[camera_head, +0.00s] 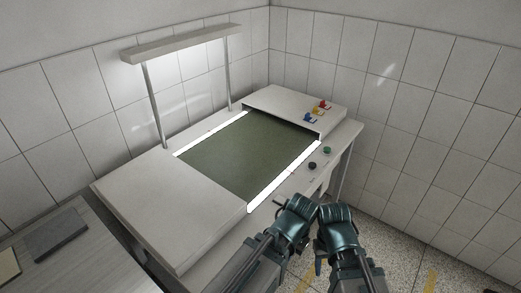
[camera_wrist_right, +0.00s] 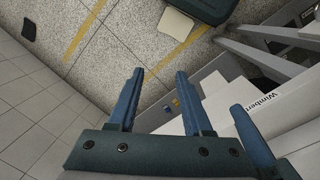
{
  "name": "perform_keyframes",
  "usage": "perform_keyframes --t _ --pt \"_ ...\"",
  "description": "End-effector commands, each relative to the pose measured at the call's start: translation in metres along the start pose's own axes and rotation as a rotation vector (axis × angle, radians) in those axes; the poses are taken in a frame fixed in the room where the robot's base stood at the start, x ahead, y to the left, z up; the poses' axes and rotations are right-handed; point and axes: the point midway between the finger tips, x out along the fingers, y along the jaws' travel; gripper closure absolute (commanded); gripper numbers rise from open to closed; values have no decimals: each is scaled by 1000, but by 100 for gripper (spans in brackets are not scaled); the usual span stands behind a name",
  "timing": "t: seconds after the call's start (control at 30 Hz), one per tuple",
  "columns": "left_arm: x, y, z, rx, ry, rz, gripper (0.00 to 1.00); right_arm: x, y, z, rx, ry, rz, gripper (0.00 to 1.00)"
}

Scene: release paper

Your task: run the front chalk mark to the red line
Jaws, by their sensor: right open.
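The machine's flat dark green bed (camera_head: 245,155) lies in the middle of the head view, with a bright white strip along its left and front edges. I cannot make out a chalk mark or a red line on it. My right gripper (camera_head: 337,228) is at the bottom centre of the head view, in front of the machine and apart from the bed. In the right wrist view its blue fingers (camera_wrist_right: 158,92) are spread with nothing between them. My left arm's end (camera_head: 292,217) is just left of it; its jaws do not show clearly.
A green knob (camera_head: 327,150) and a dark knob (camera_head: 312,165) sit on the front edge. Red, yellow and blue levers (camera_head: 317,112) stand on the raised cover at back right. A lamp bar (camera_head: 180,43) spans above. A grey side table (camera_head: 75,250) is at left.

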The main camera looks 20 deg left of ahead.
Motion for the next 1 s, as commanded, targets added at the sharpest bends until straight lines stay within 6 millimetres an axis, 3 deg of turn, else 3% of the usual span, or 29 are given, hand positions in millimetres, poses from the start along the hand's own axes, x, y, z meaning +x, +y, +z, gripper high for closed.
perform_keyframes --t 0.3,0.6,1.0 --pt "0 0 0 0 0 0 100 0 0 0 0 0 0 50" --pt "0 0 0 0 0 0 100 0 0 0 0 0 0 100" --pt "0 0 0 0 0 0 100 0 0 0 0 0 0 100"
